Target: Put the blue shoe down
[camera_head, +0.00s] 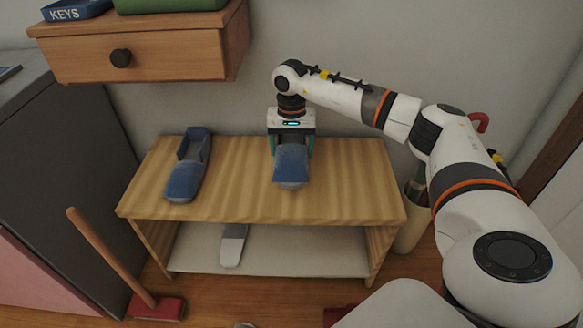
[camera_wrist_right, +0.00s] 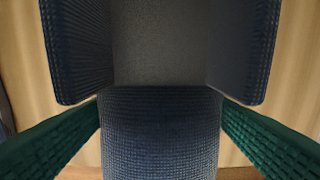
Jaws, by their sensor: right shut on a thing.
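A blue shoe (camera_head: 291,167) is at the middle of the wooden shelf's top (camera_head: 240,196), its toe toward the front. My right gripper (camera_head: 291,142) comes down on it from above and is shut on it. In the right wrist view the shoe (camera_wrist_right: 160,130) fills the middle, with a green finger on each side. I cannot tell whether its sole touches the shelf top. A second blue shoe (camera_head: 187,166) stands on the left part of the shelf top, apart from the gripper. My left gripper is not in view.
A grey shoe (camera_head: 233,244) is on the lower shelf (camera_head: 290,255). A wooden drawer (camera_head: 130,54) with a blue KEYS tray (camera_head: 76,9) juts out at upper left. A broom-like tool (camera_head: 110,255) leans at the left. The shelf top's right part is clear.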

